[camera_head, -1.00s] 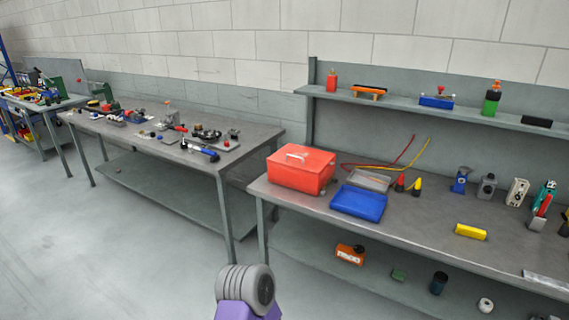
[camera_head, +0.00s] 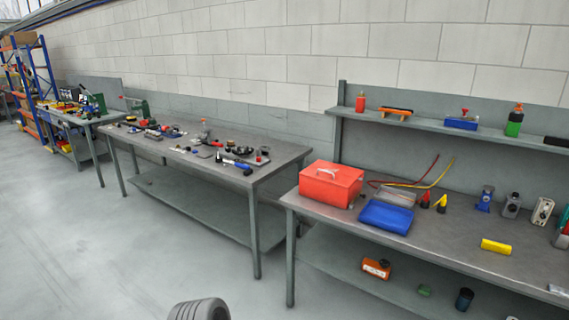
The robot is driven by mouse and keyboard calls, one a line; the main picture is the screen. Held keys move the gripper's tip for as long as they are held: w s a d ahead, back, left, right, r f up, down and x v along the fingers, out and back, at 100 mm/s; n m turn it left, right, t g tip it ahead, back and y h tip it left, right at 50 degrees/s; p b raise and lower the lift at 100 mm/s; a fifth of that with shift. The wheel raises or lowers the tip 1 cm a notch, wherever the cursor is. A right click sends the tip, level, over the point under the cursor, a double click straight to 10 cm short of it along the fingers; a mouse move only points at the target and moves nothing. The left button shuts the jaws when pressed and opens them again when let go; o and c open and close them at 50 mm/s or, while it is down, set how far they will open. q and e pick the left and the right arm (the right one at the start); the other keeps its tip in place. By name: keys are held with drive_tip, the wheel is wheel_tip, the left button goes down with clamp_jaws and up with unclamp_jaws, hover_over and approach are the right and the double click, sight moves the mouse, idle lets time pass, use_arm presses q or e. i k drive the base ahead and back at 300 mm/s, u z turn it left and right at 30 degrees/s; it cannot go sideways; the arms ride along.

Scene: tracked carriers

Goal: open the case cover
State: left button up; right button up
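A red case (camera_head: 330,185) with a white handle on its lid stands at the left end of the right workbench. Its cover looks shut. A blue tray-like piece (camera_head: 386,217) lies flat just right of the red case, with a clear or grey shallow box (camera_head: 397,196) behind it. I cannot tell whether either of these belongs to a case. Neither gripper is in view; only a grey rounded part of mine shows at the bottom edge.
The right workbench (camera_head: 440,237) also holds a yellow block (camera_head: 496,247), small cones and several tools, with a shelf (camera_head: 450,126) above. A middle bench (camera_head: 275,162) carries scattered tools. Open floor (camera_head: 130,260) lies at the left and front.

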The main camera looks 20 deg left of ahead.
sight(339, 175)
drive_tip(key=u, duration=1.2)
drive_tip(key=i, duration=2.5)
drive_tip(key=z, duration=0.8)
